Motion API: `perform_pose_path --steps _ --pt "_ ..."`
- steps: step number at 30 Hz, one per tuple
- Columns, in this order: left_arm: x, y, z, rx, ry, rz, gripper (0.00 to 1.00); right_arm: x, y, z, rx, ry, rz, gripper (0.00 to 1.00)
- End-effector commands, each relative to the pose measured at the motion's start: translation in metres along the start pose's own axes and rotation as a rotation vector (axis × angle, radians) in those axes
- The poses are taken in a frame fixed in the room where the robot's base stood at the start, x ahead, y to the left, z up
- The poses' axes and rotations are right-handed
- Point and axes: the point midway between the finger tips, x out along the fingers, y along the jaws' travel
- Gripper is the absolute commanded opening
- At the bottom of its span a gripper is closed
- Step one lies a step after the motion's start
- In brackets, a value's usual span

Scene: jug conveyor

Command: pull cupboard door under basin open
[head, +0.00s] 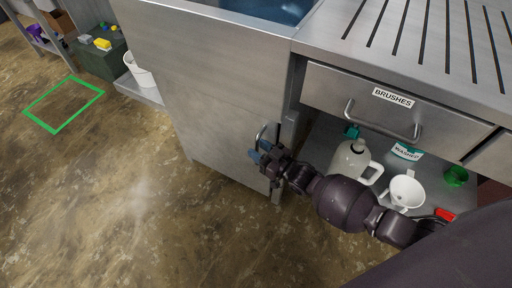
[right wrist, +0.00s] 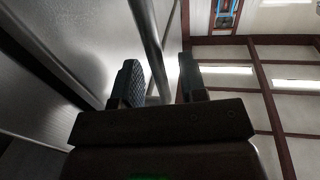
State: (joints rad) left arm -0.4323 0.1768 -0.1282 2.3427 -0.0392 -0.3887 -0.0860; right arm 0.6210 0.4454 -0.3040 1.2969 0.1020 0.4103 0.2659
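The cupboard door (head: 205,85) is a grey metal panel under the basin (head: 268,8). I cannot tell whether it stands slightly ajar. Its upright bar handle (head: 262,134) is near the door's right edge. My right gripper (head: 264,152) is at this handle, partly hiding it. In the right wrist view, the handle bar (right wrist: 148,38) runs between the two fingers of my right gripper (right wrist: 162,85). The fingers are apart, with a visible gap between the bar and the right finger. The door surface (right wrist: 75,40) lies to the left. My left gripper is not in view.
Right of the door are a closed drawer labelled BRUSHES (head: 350,90) and a shelf with a white jug (head: 349,162), a white container (head: 405,190) and a green cup (head: 455,176). Floor (head: 150,210) before the door is clear. A green floor outline (head: 64,103) lies left.

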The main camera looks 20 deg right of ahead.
Motion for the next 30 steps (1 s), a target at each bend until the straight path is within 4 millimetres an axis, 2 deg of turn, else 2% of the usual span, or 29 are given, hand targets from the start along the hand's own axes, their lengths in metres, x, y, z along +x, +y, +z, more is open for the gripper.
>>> perform_pose_path --steps 4,12,13,20,30 --pt "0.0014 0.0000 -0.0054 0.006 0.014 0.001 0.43 0.0072 0.0000 0.0005 0.000 -0.001 0.000 0.39" --pt "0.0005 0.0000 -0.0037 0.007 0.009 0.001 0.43 0.0085 0.0001 -0.0005 0.000 0.000 0.000 0.39" --pt "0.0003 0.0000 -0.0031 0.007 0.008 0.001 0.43 0.0085 0.0000 -0.0005 0.000 0.000 0.000 0.37" --pt "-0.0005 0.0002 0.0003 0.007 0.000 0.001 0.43 0.0083 -0.0001 -0.0005 0.000 0.000 0.000 0.02" --pt "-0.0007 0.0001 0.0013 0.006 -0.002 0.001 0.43 0.0083 -0.0003 -0.0004 0.000 0.000 0.001 0.00"
